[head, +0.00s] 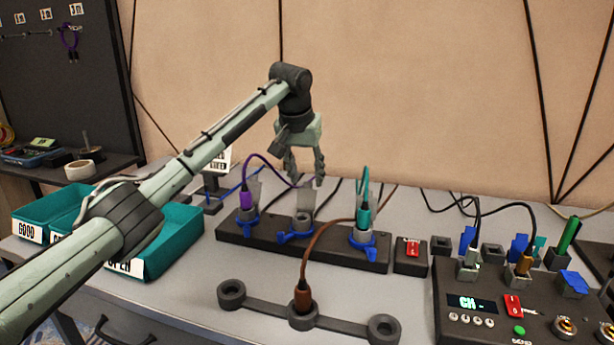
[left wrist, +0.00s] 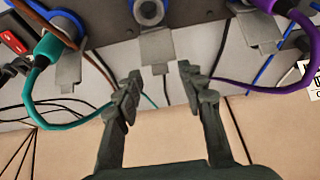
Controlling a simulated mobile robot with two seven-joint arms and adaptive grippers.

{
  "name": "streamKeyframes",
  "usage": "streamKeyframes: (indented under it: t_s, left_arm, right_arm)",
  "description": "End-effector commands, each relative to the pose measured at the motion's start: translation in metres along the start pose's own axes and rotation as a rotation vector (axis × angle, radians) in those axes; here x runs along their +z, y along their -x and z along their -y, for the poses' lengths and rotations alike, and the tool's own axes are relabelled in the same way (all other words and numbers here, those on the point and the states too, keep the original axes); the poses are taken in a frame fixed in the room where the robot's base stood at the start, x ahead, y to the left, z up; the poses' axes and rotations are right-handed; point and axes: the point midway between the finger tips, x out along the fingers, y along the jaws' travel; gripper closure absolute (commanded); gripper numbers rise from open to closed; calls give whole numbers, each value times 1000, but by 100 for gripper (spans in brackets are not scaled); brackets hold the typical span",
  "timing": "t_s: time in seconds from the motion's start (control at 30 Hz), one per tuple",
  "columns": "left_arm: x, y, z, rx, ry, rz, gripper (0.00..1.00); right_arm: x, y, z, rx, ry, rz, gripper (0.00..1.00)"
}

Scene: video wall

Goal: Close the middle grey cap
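A black strip (head: 340,255) carries three sockets in a row. The middle socket (head: 303,222) has no plug, and its grey cap (left wrist: 157,50) stands open behind the ring. The left socket holds a purple plug (head: 246,200) and the right one a teal plug (head: 364,217); grey caps stand open behind both. My left gripper (head: 305,172) is open and empty, above and behind the middle socket. In the left wrist view its fingertips (left wrist: 160,76) are spread to either side of the middle cap's free end, with no clear contact. My right gripper is not in view.
Purple and teal cables arch up beside my gripper. A brown cable runs to a plug (head: 302,298) in the front holder. Teal bins (head: 172,240) stand left, a red switch box (head: 411,255) and control panel (head: 505,310) right. The wall is behind.

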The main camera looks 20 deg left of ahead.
Motion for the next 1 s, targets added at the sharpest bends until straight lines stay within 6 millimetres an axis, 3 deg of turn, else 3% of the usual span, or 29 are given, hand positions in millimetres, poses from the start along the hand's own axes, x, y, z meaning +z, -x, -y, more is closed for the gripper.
streamKeyframes:
  t_s: [0.13,0.4,0.73,1.0]
  left_arm:
    - [0,-11,0,-1,-1,0,60]
    - [0,-13,0,-1,-1,-1,60]
    - [0,-12,0,0,-1,-1,100]
    - [2,-12,0,0,-2,-12,100]
  right_arm:
    - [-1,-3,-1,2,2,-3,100]
    - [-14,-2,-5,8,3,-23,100]
    - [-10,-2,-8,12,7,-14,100]
    - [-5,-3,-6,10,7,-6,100]
